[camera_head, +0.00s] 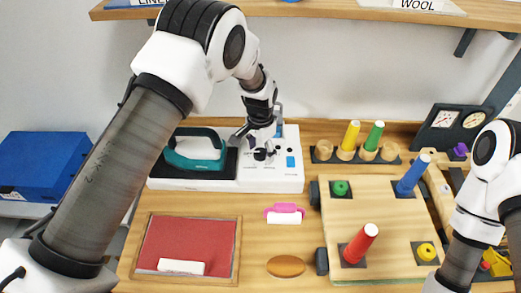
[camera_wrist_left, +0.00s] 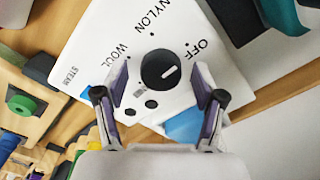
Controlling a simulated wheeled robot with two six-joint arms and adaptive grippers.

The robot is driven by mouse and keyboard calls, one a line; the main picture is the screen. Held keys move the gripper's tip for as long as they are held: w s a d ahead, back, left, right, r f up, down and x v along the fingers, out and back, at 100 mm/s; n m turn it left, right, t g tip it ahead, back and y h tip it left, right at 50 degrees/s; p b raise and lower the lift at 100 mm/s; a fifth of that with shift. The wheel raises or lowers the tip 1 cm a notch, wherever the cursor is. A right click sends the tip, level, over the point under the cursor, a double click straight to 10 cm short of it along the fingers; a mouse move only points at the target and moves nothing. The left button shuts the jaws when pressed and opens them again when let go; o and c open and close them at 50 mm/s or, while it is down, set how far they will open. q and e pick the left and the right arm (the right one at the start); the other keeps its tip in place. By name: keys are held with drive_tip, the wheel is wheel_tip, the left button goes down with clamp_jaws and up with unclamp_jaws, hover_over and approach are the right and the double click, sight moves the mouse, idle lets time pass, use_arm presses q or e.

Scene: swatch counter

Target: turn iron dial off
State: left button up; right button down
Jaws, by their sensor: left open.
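The iron dial is a round black knob (camera_wrist_left: 160,69) with a white mark on a white control panel (camera_wrist_left: 92,45). Labels OFF, NYLON, WOOL and STEAM stand around it. The white mark points to the upper right in the wrist view, roughly toward the OFF side; exact alignment is unclear. My left gripper (camera_wrist_left: 160,85) is open, its two fingers on either side of the dial in that view; contact cannot be told. In the head view the gripper (camera_head: 257,136) is over the panel beside the teal iron (camera_head: 195,150). My right gripper is out of view.
A red-floored tray (camera_head: 188,240), a pink-handled block (camera_head: 284,213) and a pegboard (camera_head: 385,225) with coloured pegs lie in front. A peg rack (camera_head: 322,150) stands right of the panel. A shelf (camera_head: 330,10) runs above, and a blue box (camera_head: 45,165) sits left.

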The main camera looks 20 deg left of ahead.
sight(261, 152)
use_arm(q)
wheel_tip(261, 152, up, 12)
idle(0.4)
